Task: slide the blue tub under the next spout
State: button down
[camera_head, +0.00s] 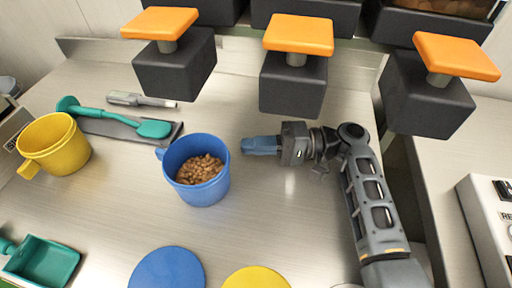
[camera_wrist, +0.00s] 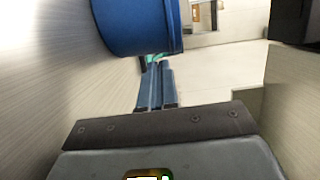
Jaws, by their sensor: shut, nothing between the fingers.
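The blue tub (camera_head: 196,168) stands upright on the steel counter, with a heap of brown nuts inside and its handle to the upper left. In the head view it is below and between the left and middle spouts. My gripper (camera_head: 246,146) is to the right of the tub, low over the counter, pointing left, with a small gap between. It is shut and empty. In the wrist view the tub (camera_wrist: 138,26) fills the upper part, beyond the closed fingers (camera_wrist: 154,82). Three dark spouts with orange paddles hang above: left (camera_head: 174,72), middle (camera_head: 292,84) and right (camera_head: 428,92).
A yellow tub (camera_head: 56,146) stands at left. A grey tray (camera_head: 100,126) with a teal spoon (camera_head: 152,129) and a grey-handled tool (camera_head: 140,101) lie behind. A teal scoop (camera_head: 42,260), blue disc (camera_head: 168,274) and yellow disc (camera_head: 256,278) are in front. A gap edges the counter at right.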

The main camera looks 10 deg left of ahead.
jog(key=v, duration=0.3)
jog(key=b+v, duration=0.1)
jog(key=v, duration=0.5)
jog(key=shift+w+d, duration=0.15)
jog(key=shift+w, duration=0.2)
jog(key=shift+d, duration=0.55)
jog(key=c, duration=1.8)
grip_release()
